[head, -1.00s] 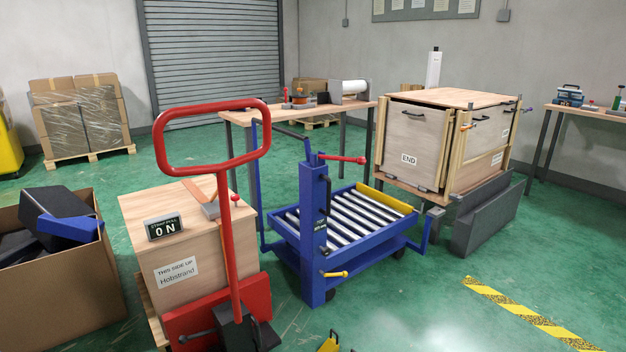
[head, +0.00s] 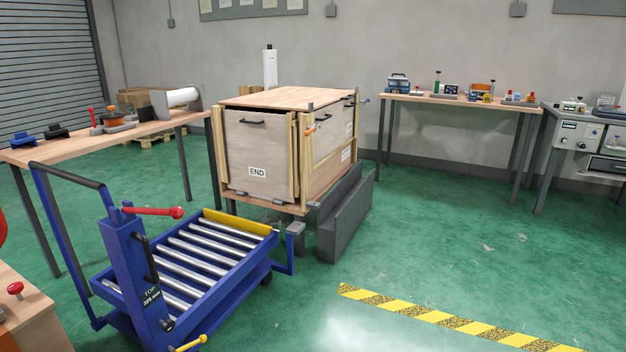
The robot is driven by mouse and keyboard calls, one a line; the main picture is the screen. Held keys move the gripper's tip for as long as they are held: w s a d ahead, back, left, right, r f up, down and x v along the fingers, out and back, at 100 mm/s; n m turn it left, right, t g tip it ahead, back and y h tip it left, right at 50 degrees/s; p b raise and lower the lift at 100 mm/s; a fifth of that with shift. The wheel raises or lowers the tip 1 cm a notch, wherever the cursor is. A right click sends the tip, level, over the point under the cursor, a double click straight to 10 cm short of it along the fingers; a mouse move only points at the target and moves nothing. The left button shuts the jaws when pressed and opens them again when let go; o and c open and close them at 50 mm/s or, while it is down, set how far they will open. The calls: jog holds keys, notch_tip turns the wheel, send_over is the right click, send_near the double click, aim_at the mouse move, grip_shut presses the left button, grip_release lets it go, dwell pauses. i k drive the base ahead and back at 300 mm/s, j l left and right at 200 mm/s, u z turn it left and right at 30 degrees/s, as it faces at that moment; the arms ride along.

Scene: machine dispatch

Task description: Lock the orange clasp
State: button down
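A large plywood crate (head: 258,154) with an "END" label stands just left of the middle in the head view. A small orange part (head: 311,130), which looks like the orange clasp, sits near the crate's front right corner post. It is too small to tell whether it is locked or open. A small blue part (head: 365,100) sticks out at the crate's far right corner. The end panel has a black handle (head: 266,122). My gripper is not in view.
A blue roller cart (head: 130,260) with a red lever (head: 152,211) stands in front left of the crate. Dark grey slabs (head: 342,220) stand along the crate's right side. Benches stand behind, left (head: 55,149) and right (head: 455,99). The green floor right of the slabs is clear, with yellow-black tape (head: 440,318).

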aim_at(306, 133)
jog(key=i+l+z, duration=0.1)
jog(key=i+z, duration=0.15)
jog(key=i, duration=0.4)
jog(key=i+z, duration=0.25)
jog(key=i, duration=0.4)
jog(key=i+u, duration=0.25)
jog(key=i+l+u, duration=0.1)
jog(key=i+u, duration=0.2)
jog(key=i+l, duration=0.15)
jog(key=i, duration=0.25)
jog(key=i+l+u, duration=0.1)
jog(key=i, duration=0.3)
jog(key=i+l+u, duration=0.1)
jog(key=i+l, duration=0.15)
jog(key=i, duration=0.1)
